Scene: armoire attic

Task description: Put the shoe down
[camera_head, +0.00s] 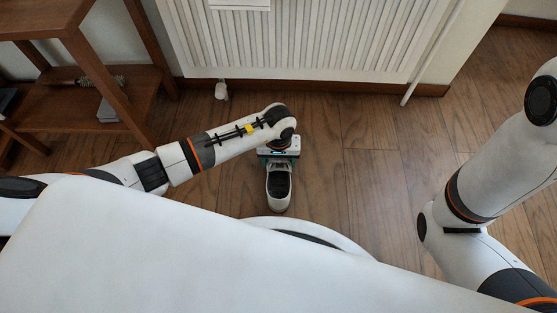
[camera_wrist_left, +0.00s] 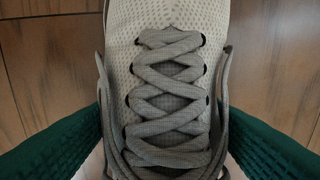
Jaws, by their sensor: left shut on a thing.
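The shoe (camera_head: 279,187) is white with a dark opening and shows below my left gripper (camera_head: 279,158) in the head view, just in front of my base. In the left wrist view the shoe (camera_wrist_left: 172,70) fills the middle, with grey crossed laces and white mesh. The green finger pads of my left gripper press on both its sides, so the gripper is shut on it. Wooden floor shows around the shoe. I cannot tell whether its sole touches the floor. My right arm (camera_head: 465,215) is at the right of the head view; its gripper is out of the frame.
A white radiator (camera_head: 300,40) stands against the wall ahead, with a pipe at its right. A wooden shelf unit (camera_head: 90,105) with a few items is at the left. The wooden floor (camera_head: 350,140) right of the shoe is clear.

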